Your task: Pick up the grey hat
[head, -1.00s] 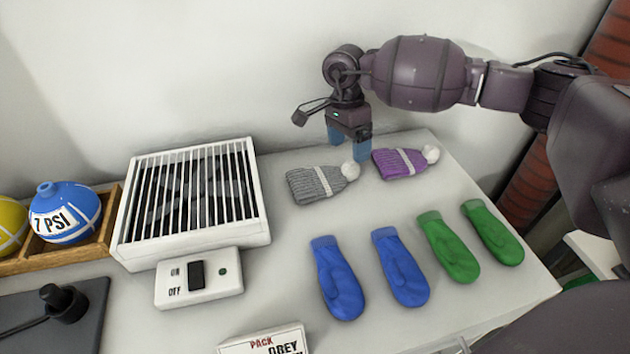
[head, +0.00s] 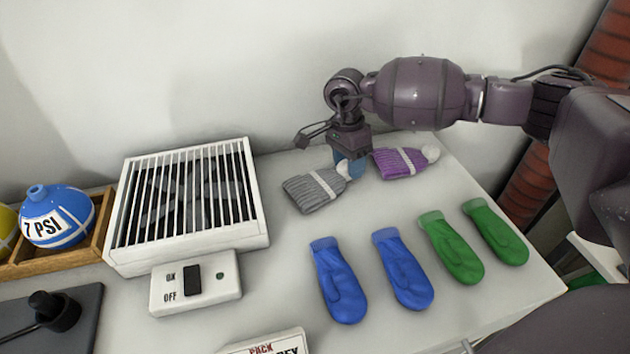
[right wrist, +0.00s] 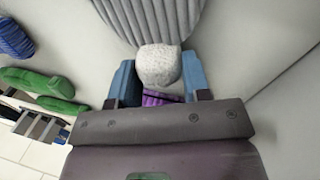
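The grey knit hat (head: 313,190) lies on the white tabletop, with a pale band and a white pompom. In the right wrist view the grey hat (right wrist: 155,18) fills the top middle, its pompom (right wrist: 158,65) toward me. My right gripper (head: 350,172) is down at the pompom end of the hat, which it mostly hides in the head view. In the right wrist view the blue fingers of my right gripper (right wrist: 158,78) are apart, one on each side of the pompom. Firm contact is not visible. My left gripper is not in view.
A purple hat (head: 402,163) lies close to the right of my right gripper. Blue mittens (head: 338,280) and green mittens (head: 450,247) lie in front. A white heater (head: 185,205) stands left of the grey hat. The wall is close behind.

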